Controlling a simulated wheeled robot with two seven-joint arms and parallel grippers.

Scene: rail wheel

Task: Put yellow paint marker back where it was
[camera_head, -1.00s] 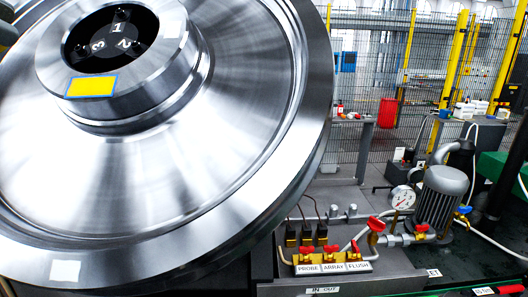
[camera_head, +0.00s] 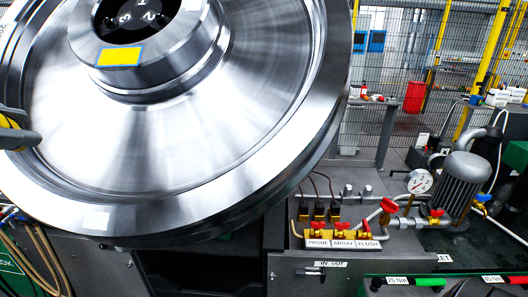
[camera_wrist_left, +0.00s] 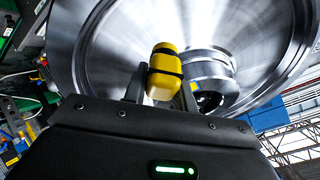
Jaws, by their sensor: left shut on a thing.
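The yellow paint marker (camera_wrist_left: 163,85) shows in the left wrist view as a rounded yellow body with a dark band. It sits between the fingers of my left gripper (camera_wrist_left: 161,92), which is shut on it. In the head view, my left gripper (camera_head: 18,133) is at the left edge, in front of the wheel's lower left face. Only a little yellow of the marker shows there beside the fingers. My right gripper is not in view.
The large steel wheel (camera_head: 190,130) fills the upper left, with a yellow patch (camera_head: 120,56) on its hub. A valve panel (camera_head: 342,243), a gauge (camera_head: 420,181) and a motor (camera_head: 460,180) stand right. Green (camera_head: 430,282) and red (camera_head: 517,280) items lie at lower right.

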